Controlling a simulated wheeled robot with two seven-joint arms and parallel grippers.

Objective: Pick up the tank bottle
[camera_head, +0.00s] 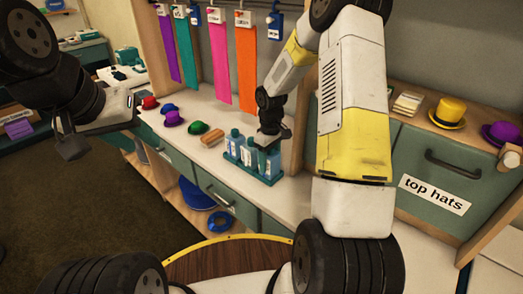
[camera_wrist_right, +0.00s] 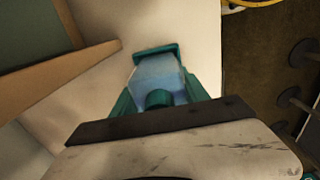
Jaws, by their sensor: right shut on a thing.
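Three blue bottles stand in a teal caddy (camera_head: 232,162) on the white counter in the head view. My right gripper (camera_head: 270,139) is over the rightmost bottle (camera_head: 270,163), pointing down and shut on its top. In the right wrist view a light-blue bottle (camera_wrist_right: 158,72) with a teal cap sits below the dark gripper bar, with teal caddy parts beside it. The other bottles are a middle one (camera_head: 249,153) and a left one (camera_head: 234,143). Their labels are too small to read. My left gripper (camera_head: 104,128) is open and empty, away from the counter at the left.
Coloured ribbons (camera_head: 246,65) hang behind. A "top hats" drawer (camera_head: 430,175) is at the right, with yellow and purple hats (camera_head: 449,112) above it.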

